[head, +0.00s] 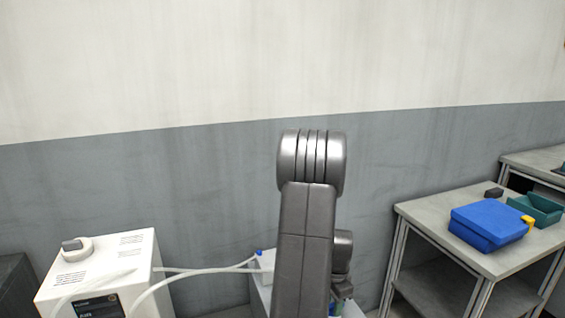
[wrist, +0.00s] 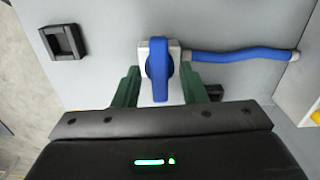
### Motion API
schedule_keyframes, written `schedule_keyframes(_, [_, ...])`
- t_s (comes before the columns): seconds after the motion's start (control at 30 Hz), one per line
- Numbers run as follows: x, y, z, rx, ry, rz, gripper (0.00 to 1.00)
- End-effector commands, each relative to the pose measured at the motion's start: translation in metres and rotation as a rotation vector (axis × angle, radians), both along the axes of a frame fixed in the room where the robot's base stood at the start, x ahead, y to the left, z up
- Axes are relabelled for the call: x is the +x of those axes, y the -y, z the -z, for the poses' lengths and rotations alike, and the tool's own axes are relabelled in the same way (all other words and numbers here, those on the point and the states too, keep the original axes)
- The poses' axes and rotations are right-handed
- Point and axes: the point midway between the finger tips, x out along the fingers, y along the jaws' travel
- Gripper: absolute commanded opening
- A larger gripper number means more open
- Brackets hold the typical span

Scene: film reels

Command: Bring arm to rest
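My arm (head: 305,230) stands raised in the middle of the head view, its upper joint in front of the grey wall. In the wrist view my gripper (wrist: 160,70) shows two green fingers set wide apart. I cannot tell how far the handle is from the fingertips. The gripper looks open and empty. I cannot make out the fingers in the head view.
A white machine (head: 105,275) with a knob and pale hoses stands at the lower left. A metal table (head: 425,215) at the right holds a blue case (head: 487,225) and a green tray (head: 537,210). The wrist view shows a blue hose (wrist: 240,56) and a black square fitting (wrist: 63,42).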

Motion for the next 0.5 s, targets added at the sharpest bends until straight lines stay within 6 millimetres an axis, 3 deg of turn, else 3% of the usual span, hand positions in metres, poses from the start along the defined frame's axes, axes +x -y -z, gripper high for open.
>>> schedule_keyframes(0.5, [0.0002, 0.0000, -0.0020, 0.001, 0.002, -0.423, 0.38])
